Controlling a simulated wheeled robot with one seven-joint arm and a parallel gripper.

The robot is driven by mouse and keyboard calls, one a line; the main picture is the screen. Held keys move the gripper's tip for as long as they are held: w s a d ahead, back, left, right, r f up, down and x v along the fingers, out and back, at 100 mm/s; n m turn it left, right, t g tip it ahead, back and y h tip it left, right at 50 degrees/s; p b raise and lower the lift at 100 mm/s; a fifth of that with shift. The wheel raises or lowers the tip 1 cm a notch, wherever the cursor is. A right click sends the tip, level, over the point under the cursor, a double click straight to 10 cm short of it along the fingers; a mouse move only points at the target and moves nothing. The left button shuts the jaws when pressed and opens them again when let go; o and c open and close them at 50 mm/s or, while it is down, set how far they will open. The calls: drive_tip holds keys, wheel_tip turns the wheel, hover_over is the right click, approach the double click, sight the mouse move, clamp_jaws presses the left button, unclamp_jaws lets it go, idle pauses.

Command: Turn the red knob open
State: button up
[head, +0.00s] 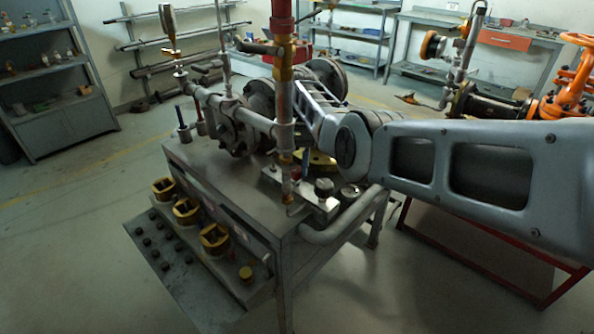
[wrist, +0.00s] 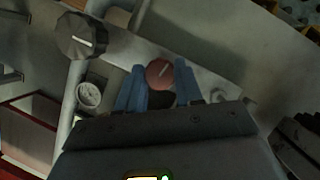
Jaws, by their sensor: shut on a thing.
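The lower edge of the knob is dark or shaded. In the head view my arm reaches in from the right over the workbench.
A black knob (wrist: 82,35) with a white line and a round gauge (wrist: 89,95) are left of the red knob. The workbench (head: 205,160) carries an upright pipe (head: 285,110) and valve pipework close to my arm. A thick grey pipe (head: 345,217) runs along the bench's right edge.

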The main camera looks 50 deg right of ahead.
drive_tip(key=shift+n+h+b, duration=0.3)
drive_tip(key=shift+n, duration=0.6)
drive_tip(key=o, duration=1)
drive_tip(key=shift+g, duration=0.3)
drive_tip(key=shift+o, duration=0.2)
drive_tip(key=b+v, duration=0.2)
drive_tip(key=v, duration=0.5)
drive_tip(key=shift+r, duration=0.35)
drive_tip(key=shift+w, duration=0.15)
